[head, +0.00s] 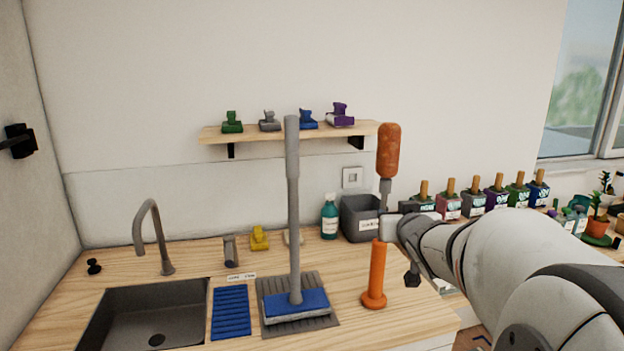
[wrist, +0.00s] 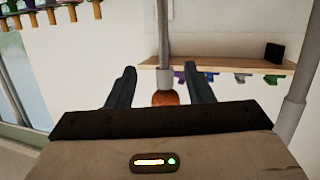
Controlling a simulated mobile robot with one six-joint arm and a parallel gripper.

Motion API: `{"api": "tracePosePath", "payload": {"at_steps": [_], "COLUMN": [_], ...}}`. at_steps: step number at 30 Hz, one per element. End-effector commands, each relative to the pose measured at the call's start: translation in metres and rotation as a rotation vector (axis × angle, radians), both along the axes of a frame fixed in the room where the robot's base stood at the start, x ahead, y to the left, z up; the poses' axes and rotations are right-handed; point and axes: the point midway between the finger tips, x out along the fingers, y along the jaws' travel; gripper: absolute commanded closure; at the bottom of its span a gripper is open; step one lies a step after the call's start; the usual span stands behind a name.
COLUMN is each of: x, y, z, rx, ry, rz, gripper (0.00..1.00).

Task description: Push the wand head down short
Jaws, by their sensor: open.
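The wand stands upright on the counter near its right end. Its fuzzy orange-brown head (head: 388,150) tops a grey shaft (head: 385,192) that rises above an orange handle (head: 376,268) with a round foot. In the wrist view, which is upside down, my gripper (wrist: 161,72) is open. The grey shaft (wrist: 164,45) and part of the orange head (wrist: 165,98) show between its fingers. I cannot tell whether they touch.
A grey-handled mop (head: 293,190) with a blue head stands on a ribbed mat left of the wand. A dark bin (head: 360,215) and a green bottle (head: 329,216) stand behind. A wall shelf (head: 280,132) holds small coloured items. A sink (head: 150,318) lies at the left.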

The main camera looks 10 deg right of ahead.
Motion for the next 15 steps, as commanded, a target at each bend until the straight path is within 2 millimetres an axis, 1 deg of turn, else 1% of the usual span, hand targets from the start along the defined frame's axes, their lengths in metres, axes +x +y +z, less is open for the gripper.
{"api": "tracePosePath", "payload": {"at_steps": [1,3,6,11,15], "x": [0.008,0.015,0.02,0.024,0.038], "y": [-0.009,-0.014,-0.018,-0.018,-0.017], "z": [0.008,0.02,0.03,0.036,0.038], "rx": [-0.001,0.005,0.015,0.027,0.03], "ry": [-0.053,-0.119,-0.181,-0.224,-0.23], "rz": [0.033,0.09,0.159,0.221,0.231], "gripper": [0.53,0.53,0.53,0.53,0.53]}}
